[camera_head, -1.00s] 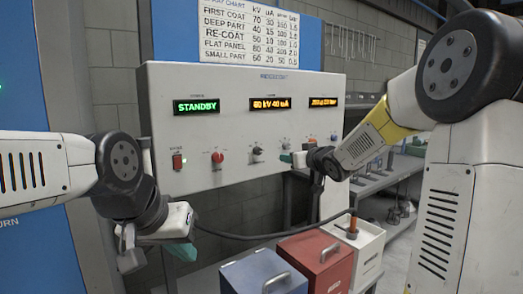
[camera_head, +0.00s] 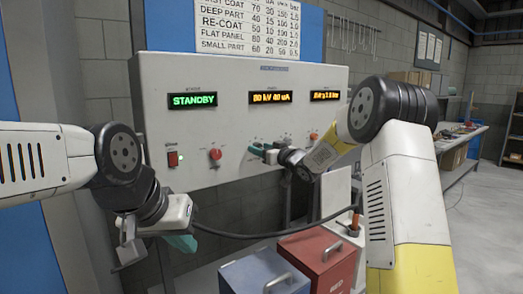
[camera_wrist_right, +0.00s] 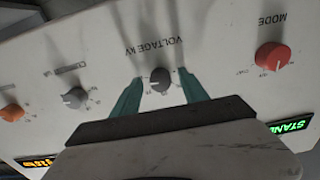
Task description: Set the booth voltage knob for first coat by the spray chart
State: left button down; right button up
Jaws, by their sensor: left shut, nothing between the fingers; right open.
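The dark voltage knob (camera_wrist_right: 160,80), labelled VOLTAGE KV, is on the light control panel (camera_head: 230,130). My right gripper (camera_wrist_right: 160,92) is open, with its teal fingers on either side of this knob; I cannot tell whether they touch it. In the head view my right gripper (camera_head: 261,150) hides the knob. The spray chart (camera_head: 250,30) is cut at the top; its first-coat row starts with 70. The middle display (camera_head: 270,97) shows a kV value, 60 or 80, and 40 uA. My left gripper (camera_head: 182,243) is shut and empty, below the panel.
The red mode knob (camera_wrist_right: 272,56) and current knob (camera_wrist_right: 75,98) flank the voltage knob. A green STANDBY display (camera_head: 192,100) is lit. A dark hose (camera_head: 255,237) hangs below the panel, above a blue box (camera_head: 262,275) and a red box (camera_head: 322,262).

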grip_shut()
jog(key=shift+n, duration=4.8)
grip_release()
